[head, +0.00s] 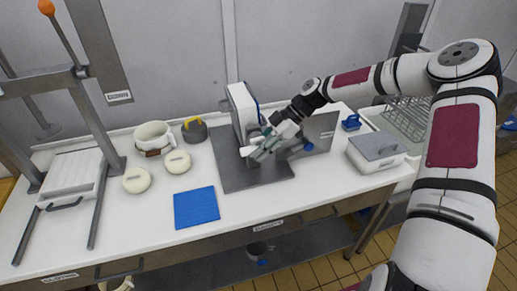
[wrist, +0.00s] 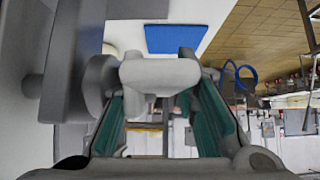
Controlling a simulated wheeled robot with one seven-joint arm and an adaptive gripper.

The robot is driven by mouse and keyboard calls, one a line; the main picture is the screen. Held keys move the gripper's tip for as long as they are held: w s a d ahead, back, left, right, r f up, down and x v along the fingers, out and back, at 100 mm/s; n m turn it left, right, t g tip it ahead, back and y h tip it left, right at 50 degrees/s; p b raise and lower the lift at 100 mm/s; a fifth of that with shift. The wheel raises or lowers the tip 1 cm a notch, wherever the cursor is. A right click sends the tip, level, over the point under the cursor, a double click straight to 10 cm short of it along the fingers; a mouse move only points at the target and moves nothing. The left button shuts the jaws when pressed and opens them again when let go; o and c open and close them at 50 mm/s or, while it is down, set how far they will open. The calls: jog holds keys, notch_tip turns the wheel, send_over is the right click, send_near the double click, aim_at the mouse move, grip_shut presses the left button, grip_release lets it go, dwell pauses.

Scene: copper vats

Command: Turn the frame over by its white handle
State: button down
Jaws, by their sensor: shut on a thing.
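My gripper (head: 260,146) is at the middle of the table, in front of a white and grey upright unit (head: 242,108) that stands on a dark grey base plate (head: 228,173). It is shut on the white handle, a rounded pale bar (wrist: 160,74) in the wrist view. The bar lies across the fingers, between their green pads. In the head view the gripper covers most of the handle. A grey flat panel (head: 322,130) stands to the right of the gripper; I cannot tell how it joins the handle. Grey round parts (wrist: 97,85) sit left of the handle in the wrist view.
A blue mat (head: 196,207), two cream round lids (head: 137,180), a white pot (head: 154,137) and a dark kettle-like item (head: 194,130) lie to the left. A lidded grey box (head: 377,150) and a wire rack (head: 402,117) are at right. A lever press (head: 75,75) stands far left.

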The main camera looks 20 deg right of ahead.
jog(key=shift+w+y+b, duration=0.1)
jog(key=shift+y+b, duration=1.45)
jog(key=shift+y, duration=1.35)
jog(key=shift+r+y+b, duration=0.2)
jog(key=shift+y+b, duration=1.5)
jog(key=shift+y, duration=1.1)
jog(key=c, duration=1.2)
grip_release()
jog(key=shift+a, duration=0.1)
jog(key=shift+c, duration=0.2)
jog(key=v, duration=0.7)
jog(key=shift+d, duration=0.3)
